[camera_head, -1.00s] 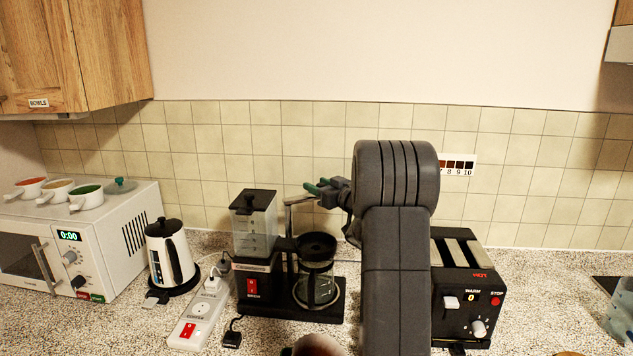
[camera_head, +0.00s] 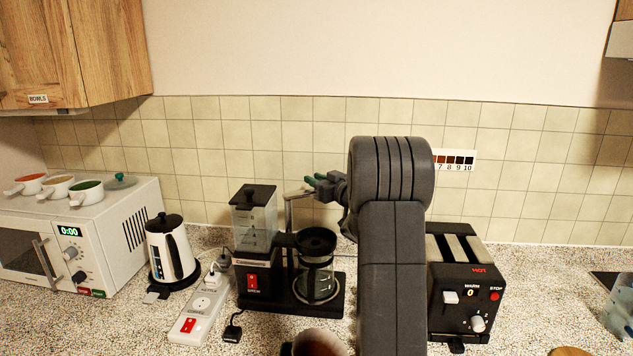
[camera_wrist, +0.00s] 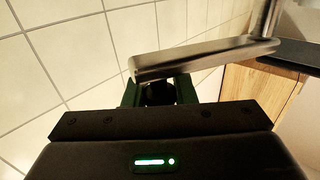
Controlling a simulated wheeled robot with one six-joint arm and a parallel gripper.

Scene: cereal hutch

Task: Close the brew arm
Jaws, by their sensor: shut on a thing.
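The coffee maker (camera_head: 254,262) stands on the counter, with a clear water tank (camera_head: 254,222) and a glass carafe (camera_head: 318,280) under its dark filter holder. The brew arm (camera_head: 296,193) is a thin metal bar on an upright post, raised above the machine and extending right. My gripper (camera_head: 314,182) is at the arm's free end, its green fingers shut on it. In the wrist view, the brew arm (camera_wrist: 205,60) crosses just beyond the fingers (camera_wrist: 159,91), with a dark round part between them. My arm hides what lies behind it.
A toaster (camera_head: 465,285) stands right of my arm. A power strip (camera_head: 200,305) and a kettle (camera_head: 172,252) stand left of the coffee maker, beside the microwave (camera_head: 100,235). A blurred brown round thing (camera_head: 318,343) is in front. The tiled wall is close behind.

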